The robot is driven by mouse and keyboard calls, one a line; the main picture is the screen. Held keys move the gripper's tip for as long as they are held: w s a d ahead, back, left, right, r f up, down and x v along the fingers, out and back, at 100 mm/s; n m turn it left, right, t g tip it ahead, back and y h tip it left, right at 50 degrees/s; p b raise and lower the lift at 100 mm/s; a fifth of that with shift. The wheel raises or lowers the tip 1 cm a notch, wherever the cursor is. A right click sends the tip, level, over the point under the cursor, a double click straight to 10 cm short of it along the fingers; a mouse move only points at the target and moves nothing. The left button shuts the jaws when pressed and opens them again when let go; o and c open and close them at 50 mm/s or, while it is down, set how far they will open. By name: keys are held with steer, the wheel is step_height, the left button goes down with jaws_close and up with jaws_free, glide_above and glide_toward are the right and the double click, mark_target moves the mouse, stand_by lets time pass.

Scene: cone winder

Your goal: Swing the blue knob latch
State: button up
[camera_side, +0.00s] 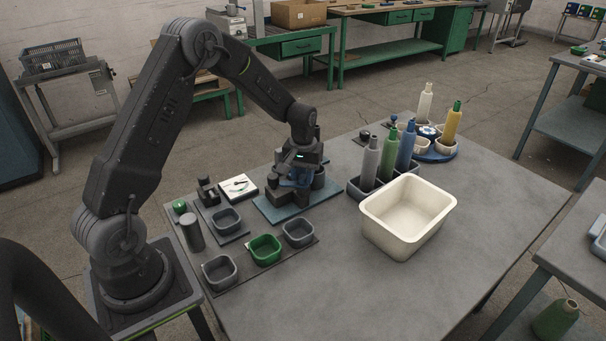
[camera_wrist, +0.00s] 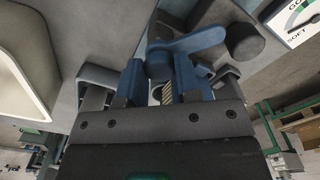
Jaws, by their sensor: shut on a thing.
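The blue latch (camera_wrist: 190,42) shows in the wrist view as a rounded hub with a flat arm reaching up and right towards a dark round post (camera_wrist: 244,43). My gripper (camera_wrist: 160,82) is shut on the latch's hub end, which lies between its fingers. In the side view my gripper (camera_side: 298,172) is low over the blue-grey base plate (camera_side: 272,211) of the fixture. Dark blocks of the fixture stand around it. The gripper hides most of the latch there, and the exact finger contact is partly hidden.
A cream bin (camera_side: 376,222) stands to the right. Grey and blue bobbins (camera_side: 371,164) stand in a dark rack behind it. Small cups, including a green one (camera_side: 265,249), sit left and in front. A white gauge card (camera_side: 239,187) lies left of the fixture. The front right tabletop is clear.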

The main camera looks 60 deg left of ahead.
mark_target(303, 176)
steer(key=m, duration=0.5)
steer(key=shift+m, duration=0.3)
steer(key=m, duration=0.4)
steer(key=shift+m, duration=0.4)
steer(key=o, duration=0.9)
steer(key=shift+r, duration=0.15)
step_height(303, 176, up, 14)
steer(key=shift+f, duration=0.2)
